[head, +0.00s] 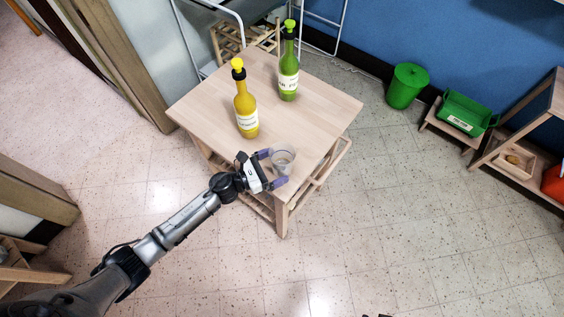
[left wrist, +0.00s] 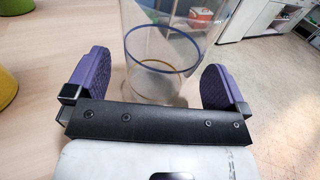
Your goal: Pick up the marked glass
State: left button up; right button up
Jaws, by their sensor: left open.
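The clear glass (head: 283,158) stands upright near the front corner of the small wooden table (head: 205,103). In the left wrist view the glass (left wrist: 163,60) is large, with a blue ring and a yellow ring showing. No separate mark on it can be made out. My left gripper (head: 271,168) has its purple fingers open, one on either side of the glass. In the left wrist view the glass lies between the fingers of the gripper (left wrist: 160,85), with gaps visible on both sides. My right gripper is not in view.
A yellow bottle (head: 246,108) and a green bottle (head: 289,70) stand farther back on the table. A green bin (head: 407,86), a green crate (head: 465,114) and a wooden shelf (head: 520,150) are along the blue wall. The floor at the lower right is mostly clear.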

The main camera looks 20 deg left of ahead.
pick_arm(q)
jog(key=shift+x, duration=1.35)
jog(key=shift+c, duration=0.5)
jog(key=c, duration=0.9)
